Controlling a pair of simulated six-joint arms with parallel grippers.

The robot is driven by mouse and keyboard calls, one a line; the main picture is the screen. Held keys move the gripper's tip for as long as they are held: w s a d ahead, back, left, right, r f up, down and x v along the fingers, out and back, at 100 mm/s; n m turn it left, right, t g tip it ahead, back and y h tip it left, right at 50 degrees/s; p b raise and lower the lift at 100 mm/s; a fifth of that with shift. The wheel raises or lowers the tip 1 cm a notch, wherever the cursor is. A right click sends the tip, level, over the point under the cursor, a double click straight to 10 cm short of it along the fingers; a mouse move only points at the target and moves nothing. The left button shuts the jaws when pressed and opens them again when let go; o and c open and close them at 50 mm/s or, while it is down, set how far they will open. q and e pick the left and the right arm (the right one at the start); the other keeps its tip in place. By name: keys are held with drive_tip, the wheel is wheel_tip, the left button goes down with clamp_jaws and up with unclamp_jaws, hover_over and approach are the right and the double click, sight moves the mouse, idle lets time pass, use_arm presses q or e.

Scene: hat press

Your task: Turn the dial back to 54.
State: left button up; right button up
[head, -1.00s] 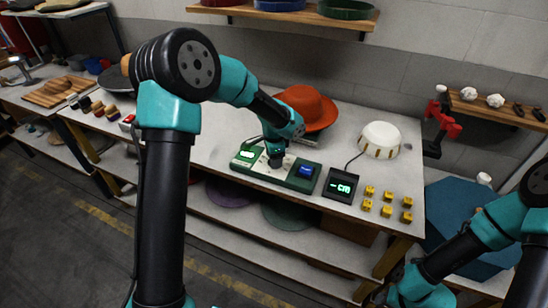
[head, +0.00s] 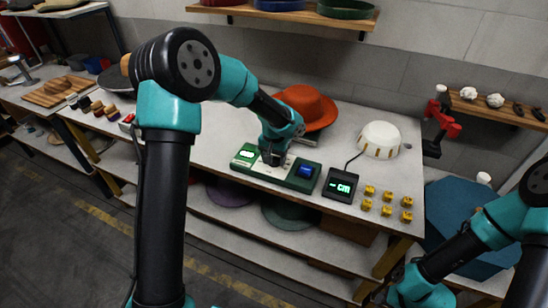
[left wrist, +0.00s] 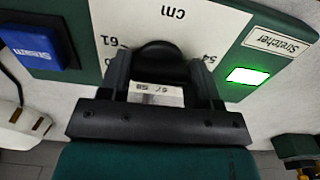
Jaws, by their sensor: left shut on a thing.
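The dial is a black round knob (left wrist: 158,58) on the white face of a green control box (head: 247,163). My left gripper (left wrist: 160,72) is shut on the dial, with one finger on each side, in the left wrist view. The scale shows upside down there, with 61 on one side of the knob, 54 on the other and "cm" beyond it. Part of the scale is covered, and I cannot tell which number the dial points to. In the head view my left gripper (head: 272,157) hides the dial. My right gripper is not in view; only my right arm shows.
The box carries a lit green window (left wrist: 247,76) by a "Stretcher" label and a blue Steam button (left wrist: 35,45). A small display (head: 340,185) reads "-- cm". An orange hat (head: 306,104), a white dome (head: 380,138) and several yellow blocks (head: 387,202) stand nearby on the table.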

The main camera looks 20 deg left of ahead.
sight(274, 158)
use_arm(q)
drive_tip(key=shift+n, duration=1.3)
drive_tip(key=o, duration=0.9)
drive_tip(key=shift+r, duration=0.1)
wheel_tip(274, 158, up, 17)
drive_tip(key=shift+r, duration=0.15)
